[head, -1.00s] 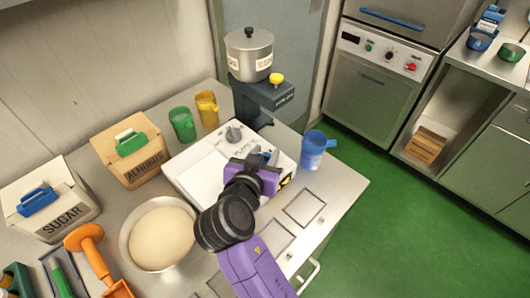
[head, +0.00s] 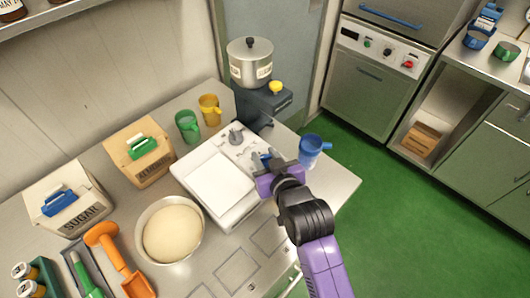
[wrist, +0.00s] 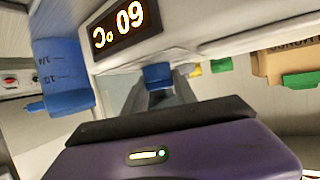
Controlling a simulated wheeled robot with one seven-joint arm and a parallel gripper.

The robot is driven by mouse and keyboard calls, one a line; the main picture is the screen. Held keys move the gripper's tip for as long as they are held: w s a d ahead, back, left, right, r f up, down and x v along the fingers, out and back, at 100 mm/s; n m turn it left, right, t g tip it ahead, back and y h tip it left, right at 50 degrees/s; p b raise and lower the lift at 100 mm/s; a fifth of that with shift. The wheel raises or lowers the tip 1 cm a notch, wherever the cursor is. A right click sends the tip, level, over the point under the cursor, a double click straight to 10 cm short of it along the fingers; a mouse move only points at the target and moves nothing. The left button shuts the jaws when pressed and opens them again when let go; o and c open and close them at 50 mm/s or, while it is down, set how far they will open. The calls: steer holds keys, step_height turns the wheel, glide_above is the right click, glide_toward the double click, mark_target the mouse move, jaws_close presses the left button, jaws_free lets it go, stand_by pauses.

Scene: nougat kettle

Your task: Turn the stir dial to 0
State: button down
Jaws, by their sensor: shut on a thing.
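A white appliance (head: 222,182) with a flat top plate stands on the steel counter. Its panel has a grey dial (head: 236,136) and a blue knob (head: 256,160) close to my gripper (head: 266,165). In the wrist view the blue knob (wrist: 158,74) lies between the tips of my gripper (wrist: 160,90), which is shut on it. A lit display (wrist: 124,24) appears upside down and seems to read 60 °C. I cannot read the labels or tell which control is the stir dial. The blue knob's pointer and scale are hidden.
A blue jug (head: 312,150) stands close right of my gripper. Green (head: 187,126) and yellow (head: 210,108) cups stand behind the appliance. A dough bowl (head: 196,252) is front left.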

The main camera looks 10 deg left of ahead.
steer(key=shift+n+g, duration=0.3)
stand_by(0.4)
steer(key=c, duration=1)
jaws_free()
steer(key=shift+y, duration=0.3)
steer(key=b+v, duration=0.1)
steer(key=v, duration=0.6)
steer(key=shift+s+d, duration=0.2)
steer(key=shift+s, duration=0.1)
steer(key=shift+r, duration=0.1)
